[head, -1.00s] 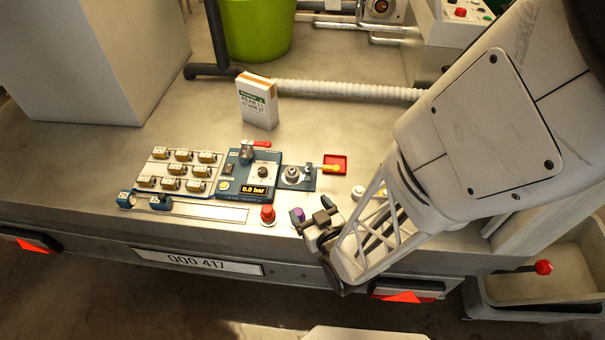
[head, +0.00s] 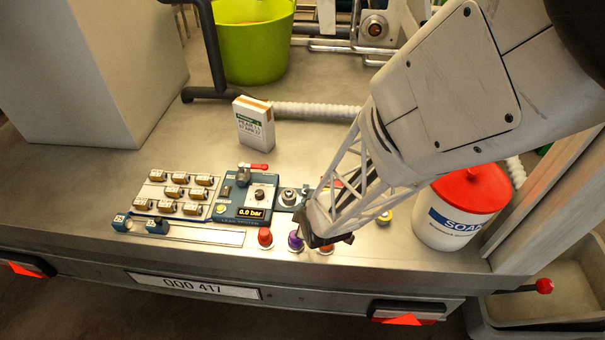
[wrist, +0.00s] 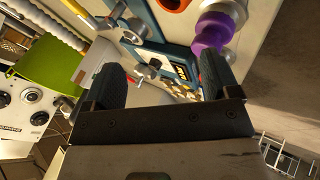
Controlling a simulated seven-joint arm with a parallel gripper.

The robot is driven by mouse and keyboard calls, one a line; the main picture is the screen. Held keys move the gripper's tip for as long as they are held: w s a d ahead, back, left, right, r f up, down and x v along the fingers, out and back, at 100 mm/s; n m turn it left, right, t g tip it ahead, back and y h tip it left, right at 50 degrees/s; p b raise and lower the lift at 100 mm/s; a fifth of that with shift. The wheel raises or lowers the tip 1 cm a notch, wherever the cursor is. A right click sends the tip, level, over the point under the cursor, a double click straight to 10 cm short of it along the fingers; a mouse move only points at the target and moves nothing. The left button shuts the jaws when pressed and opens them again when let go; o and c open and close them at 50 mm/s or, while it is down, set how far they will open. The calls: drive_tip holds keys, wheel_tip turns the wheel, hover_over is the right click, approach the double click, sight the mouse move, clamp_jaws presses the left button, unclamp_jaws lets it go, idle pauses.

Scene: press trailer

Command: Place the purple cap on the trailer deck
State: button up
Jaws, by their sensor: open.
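The purple cap (head: 296,241) stands near the front edge of the trailer deck (head: 110,195), between a red cap and an orange-red one. It also shows in the wrist view (wrist: 211,34), just beyond the tip of the right finger, with a pale part next to it. My gripper (head: 328,238) is low over the deck, just right of the purple cap. In the wrist view my gripper (wrist: 160,78) is open, with nothing held between its fingers. Whether a finger touches the cap I cannot tell. My arm hides part of the deck behind.
A red cap (head: 265,238) is left of the purple one; an orange-red cap (head: 327,250) is partly under my gripper. A blue tester panel (head: 232,211) lies behind. A soap tub (head: 455,222) stands right, a small box (head: 254,122) behind. The left front deck is clear.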

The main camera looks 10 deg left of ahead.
sight(295, 239)
wheel_tip(295, 239, up, 5)
drive_tip(key=a+n+g+h, duration=0.2)
drive_tip(key=n+g, duration=0.6)
drive_tip(key=n, duration=0.2)
drive_tip(key=shift+s+a+f, duration=0.1)
drive_tip(key=shift+s+f, duration=0.1)
drive_tip(key=shift+f, duration=1.05)
drive_tip(key=shift+s+a+f, duration=0.1)
drive_tip(key=shift+s+f, duration=0.05)
drive_tip(key=shift+f, duration=1.1)
drive_tip(key=shift+s+a+f, duration=0.15)
drive_tip(key=shift+f, duration=1.15)
drive_tip(key=shift+s+a+f, duration=0.1)
drive_tip(key=shift+s+f, duration=0.05)
drive_tip(key=shift+f, duration=1.15)
drive_tip(key=shift+s+a+f, duration=0.1)
drive_tip(key=shift+f, duration=1.2)
